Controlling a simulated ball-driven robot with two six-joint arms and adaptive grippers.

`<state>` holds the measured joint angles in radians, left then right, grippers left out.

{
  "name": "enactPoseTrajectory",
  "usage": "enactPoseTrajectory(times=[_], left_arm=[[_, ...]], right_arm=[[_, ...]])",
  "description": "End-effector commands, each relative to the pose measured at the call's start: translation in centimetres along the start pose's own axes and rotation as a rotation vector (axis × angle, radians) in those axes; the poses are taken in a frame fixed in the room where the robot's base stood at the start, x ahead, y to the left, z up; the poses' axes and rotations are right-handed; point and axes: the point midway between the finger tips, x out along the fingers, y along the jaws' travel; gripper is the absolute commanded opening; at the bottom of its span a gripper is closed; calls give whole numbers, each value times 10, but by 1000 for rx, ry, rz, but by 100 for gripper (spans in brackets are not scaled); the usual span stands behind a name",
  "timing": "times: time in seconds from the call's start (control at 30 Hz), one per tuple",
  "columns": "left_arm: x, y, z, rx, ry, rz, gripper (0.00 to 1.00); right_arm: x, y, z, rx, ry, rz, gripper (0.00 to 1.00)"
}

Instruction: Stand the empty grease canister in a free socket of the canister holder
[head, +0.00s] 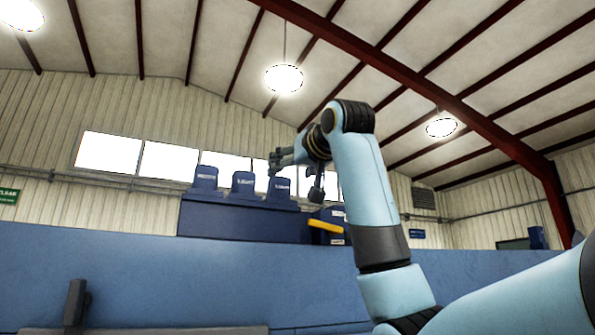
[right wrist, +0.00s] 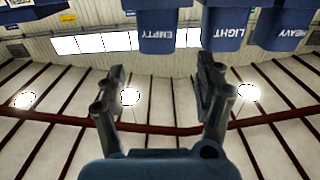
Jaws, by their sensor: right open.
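Three blue canisters stand in a row on a dark blue stand (head: 240,222) in the head view. The right wrist view is upside down and shows their labels: the empty canister (right wrist: 158,30) at left, the light canister (right wrist: 225,28) in the middle and the heavy canister (right wrist: 283,28) at right. In the head view the empty canister (head: 279,190) is the rightmost. My right gripper (head: 274,160) is raised near it; in the right wrist view my right gripper (right wrist: 162,72) is open, with nothing between its fingers. I cannot make out the canister holder or its sockets. My left gripper does not show.
A dark blue box with a yellow bar (head: 326,225) sits right of the stand. A long blue panel (head: 120,275) crosses the lower head view, with a dark upright part (head: 75,303) at lower left. The space above the canisters is free apart from my right arm.

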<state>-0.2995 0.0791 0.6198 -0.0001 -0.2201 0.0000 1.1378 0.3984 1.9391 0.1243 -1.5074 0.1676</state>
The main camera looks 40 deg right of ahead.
Motion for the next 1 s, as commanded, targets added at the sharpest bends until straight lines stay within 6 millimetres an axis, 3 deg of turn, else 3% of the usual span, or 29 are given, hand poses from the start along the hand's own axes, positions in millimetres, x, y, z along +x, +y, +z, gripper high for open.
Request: enactPoseTrajectory(times=[0.1,0.3,1.0], left_arm=[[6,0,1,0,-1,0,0],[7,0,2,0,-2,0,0],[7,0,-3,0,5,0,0]], right_arm=[[-19,0,1,-1,2,0,70],[-32,0,0,-1,-1,0,70],[-33,0,0,0,-1,0,70]])
